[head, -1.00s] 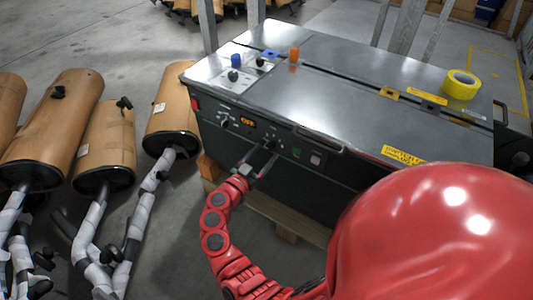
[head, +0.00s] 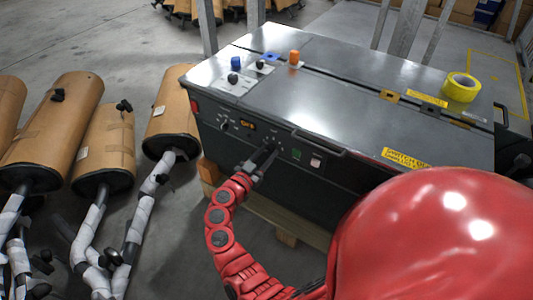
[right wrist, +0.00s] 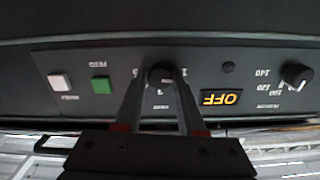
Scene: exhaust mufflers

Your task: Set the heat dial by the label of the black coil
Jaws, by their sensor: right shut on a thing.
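The dark machine (head: 370,120) has a front control panel with black dials. My right gripper (head: 268,153) is at this panel; in the right wrist view its fingertips (right wrist: 160,80) are shut on a black dial (right wrist: 160,72). Small figures beside that dial are mostly covered. A second black dial (right wrist: 297,74) with 120 and 140 marks stands free at the right. The panel appears upside down there. Two small black pieces (head: 233,77) (head: 260,63) stand on the machine's top left; I cannot tell whether either is the coil. Label text is unreadable. My left gripper is not in view.
An orange display (right wrist: 221,98) reads OFF beside the held dial. Green (right wrist: 101,85) and white (right wrist: 60,81) buttons are on its other side. A handle (head: 322,148) juts from the machine's front edge. Wrapped mufflers (head: 104,145) stand at left. Yellow tape (head: 462,87) lies on top.

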